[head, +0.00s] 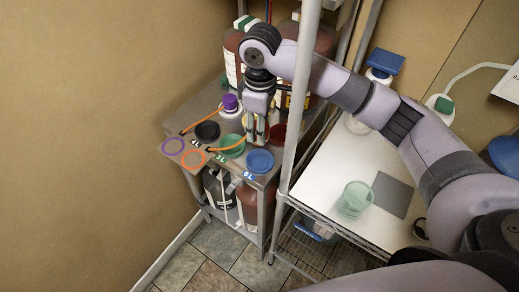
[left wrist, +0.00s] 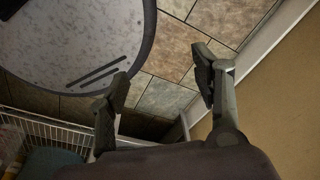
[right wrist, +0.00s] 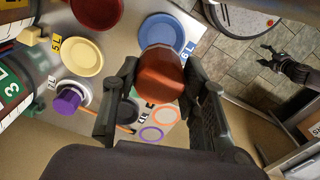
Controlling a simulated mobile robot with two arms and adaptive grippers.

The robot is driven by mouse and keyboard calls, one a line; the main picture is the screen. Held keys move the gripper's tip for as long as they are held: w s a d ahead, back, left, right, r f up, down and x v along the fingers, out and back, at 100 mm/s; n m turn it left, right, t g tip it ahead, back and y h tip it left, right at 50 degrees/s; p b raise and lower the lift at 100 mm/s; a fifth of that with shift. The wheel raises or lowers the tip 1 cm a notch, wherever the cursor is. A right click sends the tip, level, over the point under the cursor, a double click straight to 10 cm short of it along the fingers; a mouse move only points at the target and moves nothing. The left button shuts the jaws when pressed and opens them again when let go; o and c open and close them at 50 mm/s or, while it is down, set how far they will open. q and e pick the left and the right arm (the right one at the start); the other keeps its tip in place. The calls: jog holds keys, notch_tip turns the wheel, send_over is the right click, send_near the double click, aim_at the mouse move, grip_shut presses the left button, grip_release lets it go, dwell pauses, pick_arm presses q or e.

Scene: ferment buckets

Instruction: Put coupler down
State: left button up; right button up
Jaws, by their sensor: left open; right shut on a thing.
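My right gripper (head: 256,138) points down over the metal stand at the back. In the right wrist view my right gripper (right wrist: 160,90) is shut on a reddish-brown, rounded piece (right wrist: 162,72), which I take to be the coupler. The piece is between the two fingers, with the stand top behind it. I cannot tell whether it touches the stand. In the head view the fingers mostly hide it. My left gripper (left wrist: 162,88) is open and empty above the tiled floor.
The stand top holds a blue lid (head: 260,161), a green lid (head: 232,147), a black lid (head: 207,131) and a purple cap (head: 230,103). Large bottles (head: 233,58) stand behind. A shelf pole (head: 297,100) rises beside my right arm. A green cup (head: 354,199) stands on the white shelf.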

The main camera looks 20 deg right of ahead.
jog(key=f, duration=0.5)
jog(key=shift+s+f+p, duration=0.2)
jog(key=shift+f+p, duration=0.05)
jog(key=shift+p, duration=0.15)
jog(key=shift+f, duration=0.35)
notch_tip(320, 180, down, 3)
jog(key=shift+f+p, duration=0.2)
jog(key=shift+p, duration=0.2)
jog(key=shift+f, duration=0.2)
pick_arm(q)
jog(key=shift+s+r, duration=0.8)
jog(key=shift+r, duration=0.15)
pick_arm(e)
jog(key=o, duration=0.9)
jog(key=shift+f, duration=0.1)
pick_arm(q)
jog(key=shift+s+a, duration=0.1)
jog(key=shift+s, duration=0.35)
pick_arm(e)
jog(key=o, duration=0.5)
